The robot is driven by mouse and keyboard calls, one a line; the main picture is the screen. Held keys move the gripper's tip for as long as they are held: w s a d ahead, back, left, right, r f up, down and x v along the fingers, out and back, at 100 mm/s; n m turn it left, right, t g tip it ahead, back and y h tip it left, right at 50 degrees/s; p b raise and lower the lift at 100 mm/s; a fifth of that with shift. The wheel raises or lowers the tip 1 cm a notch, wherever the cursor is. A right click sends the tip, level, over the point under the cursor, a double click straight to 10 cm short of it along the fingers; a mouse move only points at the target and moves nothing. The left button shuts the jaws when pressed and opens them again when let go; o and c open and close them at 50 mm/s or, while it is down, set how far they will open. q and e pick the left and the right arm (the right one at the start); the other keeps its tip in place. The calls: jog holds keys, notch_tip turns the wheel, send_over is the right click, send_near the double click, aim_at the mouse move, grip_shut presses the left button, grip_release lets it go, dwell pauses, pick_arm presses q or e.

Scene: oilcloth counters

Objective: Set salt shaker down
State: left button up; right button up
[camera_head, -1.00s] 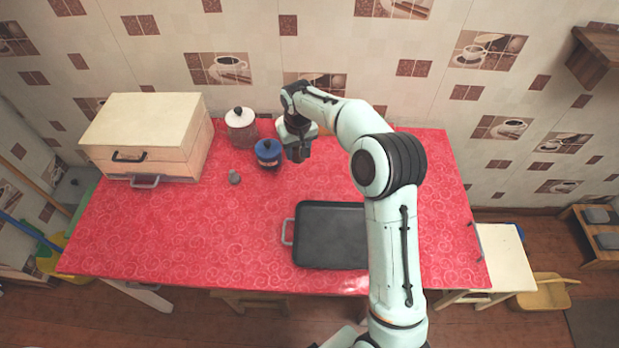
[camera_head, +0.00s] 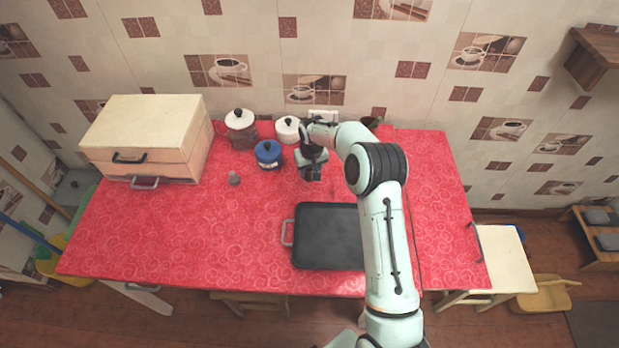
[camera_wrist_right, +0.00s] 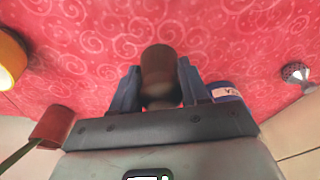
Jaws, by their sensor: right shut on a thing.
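My right gripper (camera_head: 312,174) is over the back middle of the red counter (camera_head: 180,232), right of the blue jar. In the right wrist view its two fingers (camera_wrist_right: 160,88) are shut on the salt shaker (camera_wrist_right: 159,70), a small brown thing with a paler, shiny lower part. In the head view the gripper mostly hides it. I cannot tell whether it touches the counter. A second small grey-topped shaker (camera_head: 234,179) stands on the counter to the left, and it also shows in the right wrist view (camera_wrist_right: 296,73). My left gripper is not in view.
A blue jar (camera_head: 268,155), a white-lidded glass jar (camera_head: 240,127) and a white-lidded pot (camera_head: 287,129) stand at the back. A wooden box (camera_head: 145,140) is at the left. A dark tray (camera_head: 327,238) lies in front of the gripper. The front left counter is clear.

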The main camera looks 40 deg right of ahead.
aim_at(309, 178)
jog(key=shift+f, duration=2.15)
jog(key=shift+f, duration=0.1)
jog(key=o, duration=1.1)
jog(key=r, duration=0.4)
jog(key=s+r, duration=0.1)
jog(key=r, duration=0.7)
jog(key=shift+s+a, duration=0.35)
jog(key=shift+s, duration=0.05)
